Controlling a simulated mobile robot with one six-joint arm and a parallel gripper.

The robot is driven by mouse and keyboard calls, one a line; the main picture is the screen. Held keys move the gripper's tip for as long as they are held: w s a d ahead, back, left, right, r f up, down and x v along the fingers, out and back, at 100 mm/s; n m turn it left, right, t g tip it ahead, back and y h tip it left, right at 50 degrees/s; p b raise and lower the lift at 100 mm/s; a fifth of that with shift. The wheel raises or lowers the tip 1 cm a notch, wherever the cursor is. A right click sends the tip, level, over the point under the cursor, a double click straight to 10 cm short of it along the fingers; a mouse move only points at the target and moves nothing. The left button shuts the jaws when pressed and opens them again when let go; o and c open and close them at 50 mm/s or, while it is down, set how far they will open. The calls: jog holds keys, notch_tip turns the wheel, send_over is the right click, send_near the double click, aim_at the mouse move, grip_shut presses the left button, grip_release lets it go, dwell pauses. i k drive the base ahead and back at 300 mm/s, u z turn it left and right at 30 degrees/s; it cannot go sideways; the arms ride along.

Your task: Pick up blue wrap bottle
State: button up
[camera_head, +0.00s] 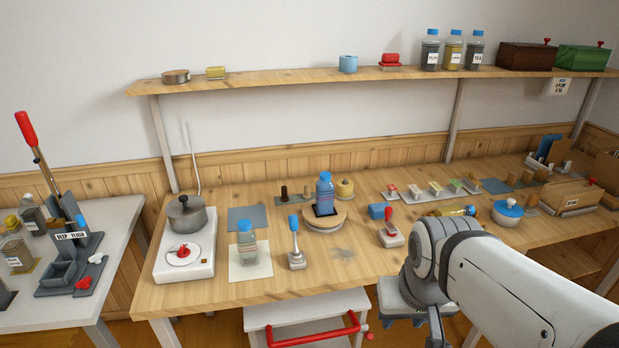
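The blue wrap bottle (324,195) stands upright on a dark pad on a round wooden stand (340,220), near the middle of the wooden workbench. It has a blue cap and a blue band around its body. A second bottle (247,245), clear with a blue cap, stands on a pale sheet to its front left. My white arm reaches in from the lower right and bends down in front of the bench edge, apart from the bottle. My gripper's fingers do not show.
A blue-topped lever tool (296,246) and a red-handled one (390,232) flank the stand in front. A blue block (377,212) lies to its right. A pot (187,216) sits at left. A shelf (290,83) with jars runs above. Some bare bench lies in front.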

aim_at(324, 188)
jog(key=z, duration=0.05)
jog(key=i, duration=1)
jog(key=u, duration=0.05)
